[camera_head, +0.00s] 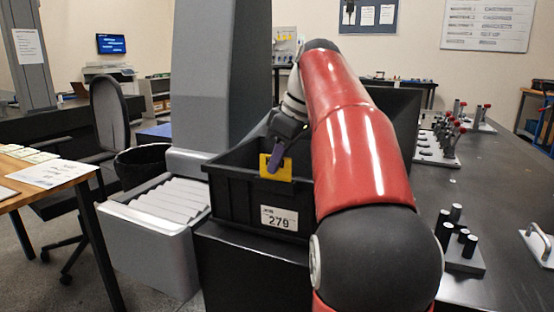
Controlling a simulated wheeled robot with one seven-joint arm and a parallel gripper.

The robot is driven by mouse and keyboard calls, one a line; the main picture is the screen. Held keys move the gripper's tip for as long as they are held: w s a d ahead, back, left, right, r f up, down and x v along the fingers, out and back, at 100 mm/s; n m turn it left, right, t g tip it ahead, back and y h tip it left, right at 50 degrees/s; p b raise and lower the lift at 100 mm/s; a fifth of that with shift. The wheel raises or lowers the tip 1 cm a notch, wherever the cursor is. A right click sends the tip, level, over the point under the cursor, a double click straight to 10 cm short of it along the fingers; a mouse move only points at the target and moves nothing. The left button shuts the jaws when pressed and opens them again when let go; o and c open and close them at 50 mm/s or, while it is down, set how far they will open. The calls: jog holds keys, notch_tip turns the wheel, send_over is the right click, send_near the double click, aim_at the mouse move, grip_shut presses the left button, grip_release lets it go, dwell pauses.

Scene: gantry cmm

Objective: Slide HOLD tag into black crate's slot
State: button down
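The yellow HOLD tag (284,173) is at the front rim of the black crate (235,200), above the white label marked 279. No writing on the tag can be read. My gripper (275,162) reaches down from the upper right, with a purple-grey finger lying across the upper middle of the tag. Only this finger shows clearly, so I cannot tell whether the gripper is closed on the tag. The slot is not visible, and I cannot tell whether the tag sits in it. My red arm hides the right part of the crate.
A grey drawer of white rolls (170,200) stands left of the crate, below a grey column (220,80). At right, a dark table (500,200) holds a block with black pegs (462,255) and several red-topped fixtures (450,135). An office chair (108,120) stands at left.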

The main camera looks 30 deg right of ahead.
aim_at(266, 155)
jog(key=shift+f, duration=0.3)
jog(key=shift+f, duration=0.2)
jog(key=c, duration=1.3)
grip_release()
jog(key=shift+c, duration=0.2)
jog(key=shift+r, duration=0.1)
jog(key=shift+r+p, duration=1.15)
jog(key=shift+r, duration=0.1)
jog(key=shift+r+p, duration=0.3)
jog(key=shift+r, duration=1.85)
jog(key=shift+a, duration=0.1)
